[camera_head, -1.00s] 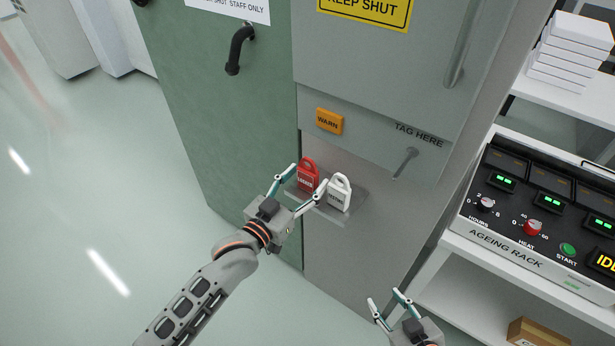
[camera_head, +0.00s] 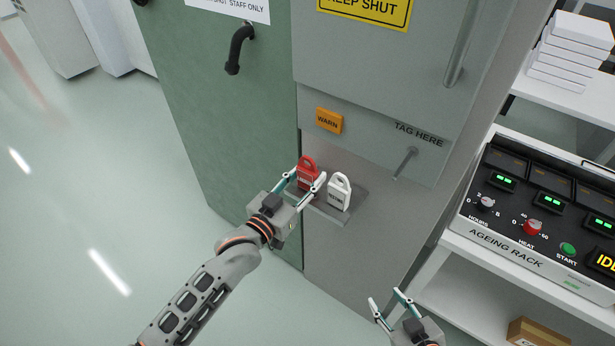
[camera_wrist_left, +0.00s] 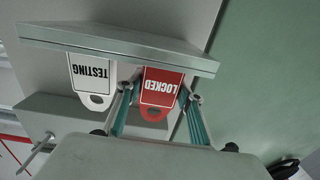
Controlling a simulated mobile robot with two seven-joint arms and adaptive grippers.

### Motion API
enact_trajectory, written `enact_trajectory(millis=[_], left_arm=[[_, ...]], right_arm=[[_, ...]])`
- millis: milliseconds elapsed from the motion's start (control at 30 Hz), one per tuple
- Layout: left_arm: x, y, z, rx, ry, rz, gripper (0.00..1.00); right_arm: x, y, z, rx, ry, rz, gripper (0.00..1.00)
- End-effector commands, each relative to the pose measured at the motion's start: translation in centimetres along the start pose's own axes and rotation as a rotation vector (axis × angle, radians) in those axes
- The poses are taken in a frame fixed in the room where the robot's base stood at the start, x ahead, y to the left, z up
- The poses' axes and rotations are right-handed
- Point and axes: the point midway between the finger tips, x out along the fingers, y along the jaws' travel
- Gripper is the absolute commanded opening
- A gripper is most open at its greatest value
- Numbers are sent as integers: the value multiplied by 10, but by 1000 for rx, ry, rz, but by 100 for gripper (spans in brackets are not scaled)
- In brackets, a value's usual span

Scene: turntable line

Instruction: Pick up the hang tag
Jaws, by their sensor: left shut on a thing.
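Two hang tags stand on a small metal shelf (camera_head: 335,216) on the cabinet front. The red tag (camera_head: 308,172) reads LOCKED and the white tag (camera_head: 340,193), to its right, reads TESTING. My left gripper (camera_head: 307,180) is shut on the red tag, one finger on each side of it. In the left wrist view the red LOCKED tag (camera_wrist_left: 160,90) shows upside down between the fingers, and the white TESTING tag (camera_wrist_left: 92,78) is beside it, outside the grip. The red tag appears still at the shelf. My right gripper (camera_head: 386,295) is open and empty at the bottom of the head view.
A peg (camera_head: 405,162) sticks out below the words TAG HERE on the cabinet. An orange WARN plate (camera_head: 329,121) is left of it. An ageing rack (camera_head: 540,220) with knobs stands at the right. The floor at the left is clear.

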Motion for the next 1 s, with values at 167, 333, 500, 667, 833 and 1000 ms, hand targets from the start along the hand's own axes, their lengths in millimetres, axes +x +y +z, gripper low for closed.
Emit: enact_trajectory(millis=[167, 333, 500, 667, 833, 1000], left_arm=[[-2, 0, -19, 1, 2, 0, 15], [-2, 0, -49, 0, 4, 0, 15], [-15, -1, -65, 0, -4, -1, 15], [-50, -2, -64, 1, -4, -1, 15], [-97, -3, -64, 0, -4, 0, 15], [-143, -5, -64, 2, -5, 0, 15]], right_arm=[[-2, 0, -2, 0, -1, 0, 40], [-4, 1, -6, -1, 0, 0, 40], [-5, 1, -8, 0, 0, 0, 40], [-5, 2, -7, -2, 0, 0, 40], [-4, 1, -6, -1, 0, 0, 40], [-3, 1, -4, -1, 0, 0, 40]])
